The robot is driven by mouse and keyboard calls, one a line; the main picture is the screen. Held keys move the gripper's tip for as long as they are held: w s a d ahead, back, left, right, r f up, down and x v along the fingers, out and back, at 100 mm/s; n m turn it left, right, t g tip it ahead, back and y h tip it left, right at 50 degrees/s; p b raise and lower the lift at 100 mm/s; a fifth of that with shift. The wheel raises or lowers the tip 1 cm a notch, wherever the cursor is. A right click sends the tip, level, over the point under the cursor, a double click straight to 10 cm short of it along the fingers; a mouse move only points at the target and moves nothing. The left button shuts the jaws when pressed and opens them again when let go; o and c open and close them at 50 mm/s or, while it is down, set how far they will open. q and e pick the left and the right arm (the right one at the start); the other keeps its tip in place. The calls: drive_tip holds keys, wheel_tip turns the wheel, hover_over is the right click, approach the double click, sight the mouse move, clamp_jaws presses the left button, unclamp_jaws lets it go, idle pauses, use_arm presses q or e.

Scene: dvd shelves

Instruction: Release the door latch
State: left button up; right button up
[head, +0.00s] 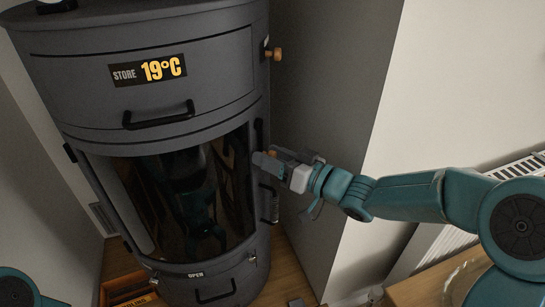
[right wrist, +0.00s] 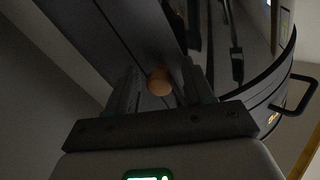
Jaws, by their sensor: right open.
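A tall dark grey rounded cabinet (head: 75,45) has a curved glass door (head: 190,195) in its middle, and the door looks closed. A round wooden latch knob (right wrist: 160,82) on its side shows in the right wrist view, between the fingers of my right gripper (head: 268,160). The gripper is open, with one finger on each side of the knob; I cannot tell whether they touch it. In the head view the fingers reach the cabinet's right edge and mostly hide this knob. My left gripper is out of view.
A second wooden knob (head: 274,54) sticks out higher on the cabinet's right side. Black handles sit on the upper drawer (head: 158,118) and lower drawer (head: 216,292). A pale wall corner (head: 400,130) and a radiator (head: 520,168) stand at the right.

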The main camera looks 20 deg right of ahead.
sight(244, 155)
clamp_jaws()
drive_tip(key=s+a+m+p, duration=0.1)
drive_tip(key=m+p, duration=0.1)
drive_tip(key=p, duration=0.1)
drive_tip(key=s+a+r+m+g+p, duration=0.1)
drive_tip(key=m+p, duration=0.1)
drive_tip(key=p, duration=0.2)
drive_tip(key=s+a+r+m+p, duration=0.1)
drive_tip(key=m+p, duration=0.2)
drive_tip(key=p, duration=0.1)
drive_tip(key=shift+s+a+r, duration=0.1)
drive_tip(key=shift+r, duration=0.05)
drive_tip(key=r+m+p, duration=0.1)
drive_tip(key=m+p, duration=0.1)
drive_tip(key=p, duration=0.1)
drive_tip(key=s+a+r+m+g+p, duration=0.1)
drive_tip(key=m+p, duration=0.1)
drive_tip(key=p, duration=0.1)
drive_tip(key=s+r+m+p, duration=0.1)
drive_tip(key=p, duration=0.3)
drive_tip(key=shift+a+r+m, duration=0.2)
drive_tip(key=shift+a+m, duration=0.15)
drive_tip(key=shift+m, duration=0.05)
drive_tip(key=shift+a+r+m+g+p, duration=0.15)
drive_tip(key=shift+r+m+g+p, duration=0.25)
drive_tip(key=shift+m+p, duration=0.7)
unclamp_jaws()
drive_tip(key=shift+y, duration=0.3)
